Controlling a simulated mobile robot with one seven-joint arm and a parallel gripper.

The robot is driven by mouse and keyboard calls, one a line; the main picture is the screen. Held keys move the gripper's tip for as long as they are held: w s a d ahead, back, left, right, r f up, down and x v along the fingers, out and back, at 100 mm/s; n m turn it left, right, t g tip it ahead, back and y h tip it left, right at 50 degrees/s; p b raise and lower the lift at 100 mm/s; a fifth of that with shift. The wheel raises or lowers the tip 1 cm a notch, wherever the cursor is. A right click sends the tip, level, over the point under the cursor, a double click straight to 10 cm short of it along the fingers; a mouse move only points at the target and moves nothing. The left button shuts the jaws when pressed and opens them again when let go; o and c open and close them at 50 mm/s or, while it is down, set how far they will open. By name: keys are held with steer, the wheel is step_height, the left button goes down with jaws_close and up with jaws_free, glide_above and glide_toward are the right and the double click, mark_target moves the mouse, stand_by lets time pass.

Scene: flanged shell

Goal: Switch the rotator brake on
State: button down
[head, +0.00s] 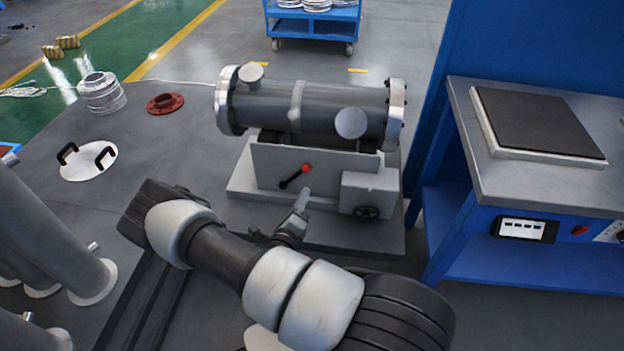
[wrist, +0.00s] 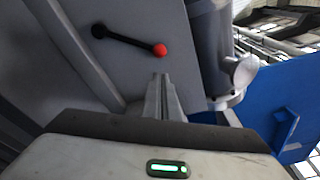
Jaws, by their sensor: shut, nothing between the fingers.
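The brake lever is a black arm with a red ball knob (head: 306,167) on the front plate of the grey rotator stand (head: 265,180). In the head view the lever slants from a black pivot at lower left up to the knob at upper right. In the wrist view the knob (wrist: 160,50) is at the right end of the lever. My gripper (head: 304,190) is shut and empty, just below the knob in the head view. In the wrist view its fingertips (wrist: 161,76) point at the knob with a small gap in the picture; contact cannot be told.
A flanged grey shell (head: 330,110) lies on the rotator. A grey box with a black handwheel (head: 367,213) is right of the lever. A blue workbench (head: 530,265) stands at right. A white lid with black handles (head: 88,160) and a red flange (head: 165,103) lie at left.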

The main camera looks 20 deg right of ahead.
mark_target(315, 168)
steer(key=shift+w+f, duration=0.1)
steer(key=shift+f, duration=0.1)
steer(key=b+x, duration=0.2)
steer(key=x, duration=0.8)
steer(key=shift+a, duration=0.1)
steer(key=shift+r, duration=0.1)
